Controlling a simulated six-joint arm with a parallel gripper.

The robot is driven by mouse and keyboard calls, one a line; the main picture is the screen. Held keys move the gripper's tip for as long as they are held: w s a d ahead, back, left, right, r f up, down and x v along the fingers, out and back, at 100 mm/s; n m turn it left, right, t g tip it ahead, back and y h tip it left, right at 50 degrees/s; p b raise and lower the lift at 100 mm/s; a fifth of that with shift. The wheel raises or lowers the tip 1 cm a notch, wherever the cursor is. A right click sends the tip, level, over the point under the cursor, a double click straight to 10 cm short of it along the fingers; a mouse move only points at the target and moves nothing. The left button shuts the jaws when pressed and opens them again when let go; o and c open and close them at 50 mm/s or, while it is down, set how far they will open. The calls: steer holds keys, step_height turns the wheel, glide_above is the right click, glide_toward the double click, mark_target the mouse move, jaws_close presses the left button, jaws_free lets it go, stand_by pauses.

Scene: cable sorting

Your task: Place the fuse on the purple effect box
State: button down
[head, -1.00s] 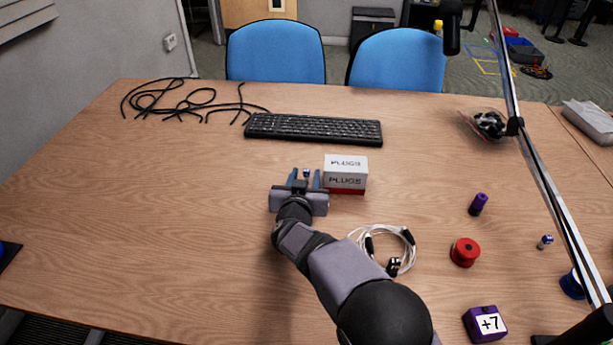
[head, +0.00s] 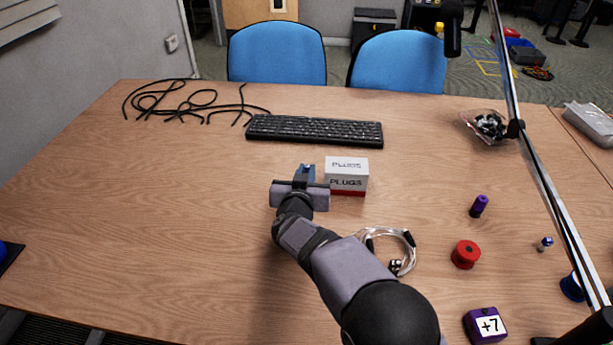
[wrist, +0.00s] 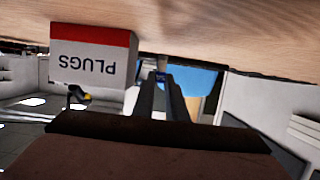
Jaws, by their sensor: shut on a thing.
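My gripper (head: 305,172) is shut just left of the white PLUGS box, low over the table. A small blue-and-white piece, which looks like the fuse, is between its fingers and is mostly hidden by them. In the wrist view the closed fingers (wrist: 162,88) show a bit of the blue fuse (wrist: 160,77) at their tips. The purple effect box (head: 486,325), marked +7, sits at the front right of the table, far from my gripper. Its top looks clear.
The white PLUGS box (head: 347,175) is close beside my gripper. A coiled white cable (head: 413,243), a red spool (head: 465,254), a purple cylinder (head: 479,206) and a small blue-and-white piece (head: 545,243) lie to the right. A keyboard (head: 314,130) is behind.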

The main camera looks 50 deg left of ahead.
step_height(320, 180, up, 8)
steer(key=p, duration=0.2)
steer(key=shift+r, duration=0.1)
